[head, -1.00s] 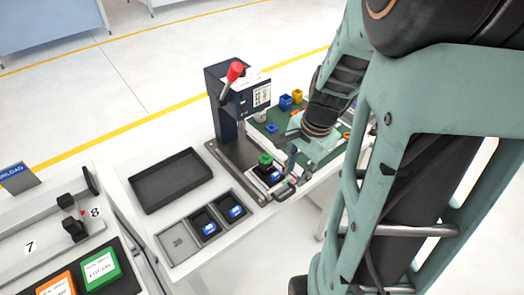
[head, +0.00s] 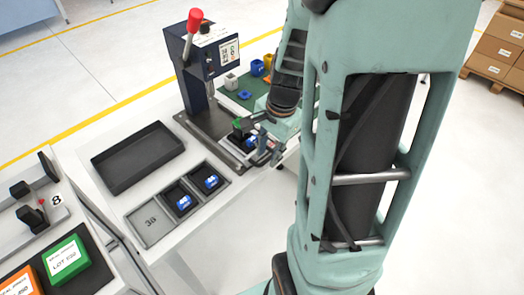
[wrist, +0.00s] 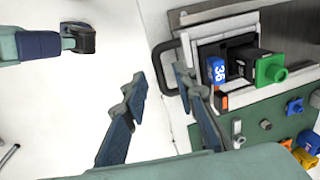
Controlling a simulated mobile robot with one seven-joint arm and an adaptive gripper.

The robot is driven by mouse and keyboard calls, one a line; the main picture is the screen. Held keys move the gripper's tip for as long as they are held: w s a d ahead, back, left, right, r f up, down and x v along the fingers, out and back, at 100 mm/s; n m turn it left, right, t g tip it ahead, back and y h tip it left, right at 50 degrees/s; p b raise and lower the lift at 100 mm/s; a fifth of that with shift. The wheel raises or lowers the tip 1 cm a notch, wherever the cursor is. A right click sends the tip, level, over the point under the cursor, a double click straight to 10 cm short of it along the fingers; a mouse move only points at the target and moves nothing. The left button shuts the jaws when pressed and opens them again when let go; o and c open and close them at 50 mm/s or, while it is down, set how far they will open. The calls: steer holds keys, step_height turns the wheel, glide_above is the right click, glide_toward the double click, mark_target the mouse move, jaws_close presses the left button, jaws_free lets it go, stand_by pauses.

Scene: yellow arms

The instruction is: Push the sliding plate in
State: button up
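The sliding plate (wrist: 207,38) sticks out at the front of the dark blue press (head: 204,65). It carries a black fixture with a blue block marked 36 (wrist: 216,70) and a green piece (wrist: 270,70). A black loop handle (wrist: 158,65) is on the plate's outer edge. My gripper (wrist: 160,76) is open and empty at this handle. In the wrist view its fingertips lie on either side of the handle's outer bar; contact is unclear. In the head view my gripper (head: 264,150) partly hides the plate and handle.
The press has a red-knobbed lever (head: 195,20). A green mat (wrist: 265,135) with small coloured parts lies beside the plate. A black tray (head: 138,152) and a tray with compartments (head: 150,222), two holding blue-labelled blocks, stand on the white table.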

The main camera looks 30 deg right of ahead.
steer(key=shift+w+f, duration=0.1)
steer(key=shift+f, duration=0.45)
steer(key=shift+c, duration=0.2)
jaws_close()
